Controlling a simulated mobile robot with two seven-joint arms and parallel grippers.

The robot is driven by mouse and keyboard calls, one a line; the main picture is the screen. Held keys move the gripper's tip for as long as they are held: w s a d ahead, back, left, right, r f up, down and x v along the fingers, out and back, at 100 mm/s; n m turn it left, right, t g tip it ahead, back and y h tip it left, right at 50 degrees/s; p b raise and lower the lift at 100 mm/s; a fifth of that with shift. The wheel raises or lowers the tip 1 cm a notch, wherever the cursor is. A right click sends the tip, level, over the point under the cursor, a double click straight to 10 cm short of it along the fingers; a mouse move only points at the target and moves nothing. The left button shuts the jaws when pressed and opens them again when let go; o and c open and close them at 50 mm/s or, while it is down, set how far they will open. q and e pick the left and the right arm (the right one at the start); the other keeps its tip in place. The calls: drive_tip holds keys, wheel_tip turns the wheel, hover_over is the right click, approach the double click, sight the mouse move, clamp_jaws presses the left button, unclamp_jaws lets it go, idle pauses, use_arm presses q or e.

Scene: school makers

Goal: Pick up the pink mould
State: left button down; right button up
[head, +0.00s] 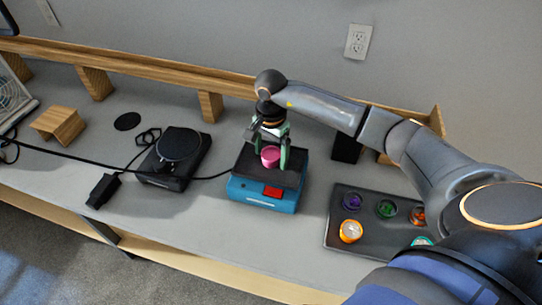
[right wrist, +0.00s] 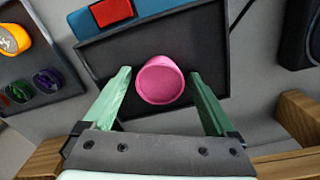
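The pink mould (head: 270,156) stands on the black top plate of a blue device (head: 262,195) with a red patch. In the right wrist view the pink mould (right wrist: 160,80) appears as a round pink cup, between and a little beyond the fingertips. My right gripper (head: 270,150) is above the device, its green fingers on either side of the mould. In the right wrist view my right gripper (right wrist: 160,82) is open, with a gap on each side of the mould. My left gripper is not in view.
A dark tray (head: 340,225) with several small coloured pots and an orange-and-white jar (head: 350,231) lies right of the device. A black round-topped device (head: 178,150) with a cable stands to the left. A wooden ledge (head: 160,70) runs along the back.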

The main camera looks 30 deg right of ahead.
clamp_jaws()
idle(0.5)
drive_tip(key=shift+r, duration=0.1)
